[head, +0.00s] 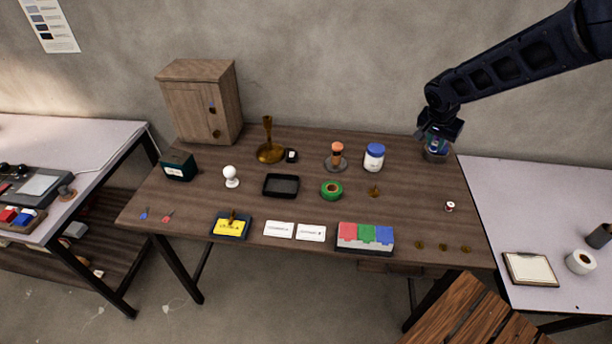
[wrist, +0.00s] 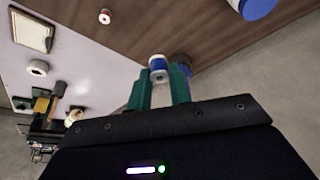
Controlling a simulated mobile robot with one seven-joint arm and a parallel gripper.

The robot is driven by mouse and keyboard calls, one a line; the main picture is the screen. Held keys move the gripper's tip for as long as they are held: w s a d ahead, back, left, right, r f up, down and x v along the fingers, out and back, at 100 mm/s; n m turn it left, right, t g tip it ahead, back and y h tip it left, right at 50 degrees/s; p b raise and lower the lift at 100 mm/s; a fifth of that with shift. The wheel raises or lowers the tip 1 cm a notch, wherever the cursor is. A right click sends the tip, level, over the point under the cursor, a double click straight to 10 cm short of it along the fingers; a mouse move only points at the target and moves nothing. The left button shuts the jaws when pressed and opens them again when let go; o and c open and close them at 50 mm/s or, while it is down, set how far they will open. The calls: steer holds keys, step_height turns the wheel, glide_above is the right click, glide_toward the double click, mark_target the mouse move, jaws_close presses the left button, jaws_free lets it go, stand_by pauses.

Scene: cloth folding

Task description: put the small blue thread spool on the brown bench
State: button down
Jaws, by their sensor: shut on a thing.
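My gripper (head: 437,148) is above the back right corner of the brown bench (head: 300,205). In the wrist view, its green fingers (wrist: 160,85) are shut on a small blue thread spool (wrist: 158,64) with a pale end. In the head view, the spool is mostly hidden by the gripper. The bench top also shows in the wrist view (wrist: 140,25). A darker purple-grey round thing (wrist: 183,60) shows just behind the fingers; I cannot tell how far it is from the spool.
A small red-and-white spool (head: 449,206) and a blue-lidded jar (head: 374,157) stand on the bench. A slatted wooden piece (head: 465,312) is in front. The bench's right side has free room.

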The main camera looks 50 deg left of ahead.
steer(key=n, duration=0.1)
glide_above(408, 203)
steer(key=s, duration=0.2)
steer(key=shift+y, duration=0.3)
steer(key=f, duration=1.9)
steer(key=shift+w+d+f, duration=0.25)
steer(key=shift+f, duration=0.1)
steer(key=shift+f, duration=0.1)
steer(key=c, duration=1.3)
jaws_free()
steer(key=v, duration=1.2)
steer(key=shift+w+r, duration=0.15)
steer(key=shift+r, duration=0.05)
